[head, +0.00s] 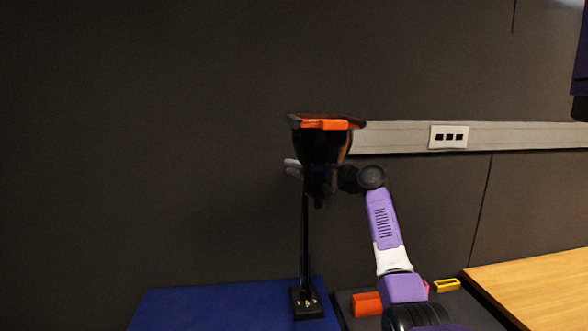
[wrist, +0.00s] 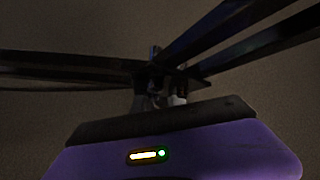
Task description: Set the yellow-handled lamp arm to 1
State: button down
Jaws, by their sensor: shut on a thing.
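The black lamp stand (head: 305,240) rises as a thin upright post from a small square base. A dark tapered part with an orange edge (head: 326,124) shows at its top; I cannot tell where the lamp ends there. In the wrist view, several dark lamp bars (wrist: 230,38) meet in front of my gripper (wrist: 160,78). My gripper is shut on the dark lamp arm where the bars meet. The head view hides most of my gripper behind the tapered part. No yellow handle can be made out at the grip.
The stand is on a blue surface (head: 210,304). A dark panel to its right holds an orange block (head: 367,303) and a yellow piece (head: 447,285). A wooden tabletop (head: 545,285) lies at the right. A wall rail (head: 520,135) with a socket plate (head: 449,136) runs behind.

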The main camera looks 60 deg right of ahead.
aim_at(306, 295)
jog(key=j+z, duration=0.3)
jog(key=j, duration=0.45)
jog(key=j+z, duration=0.3)
jog(key=j, duration=0.4)
jog(key=k, duration=0.1)
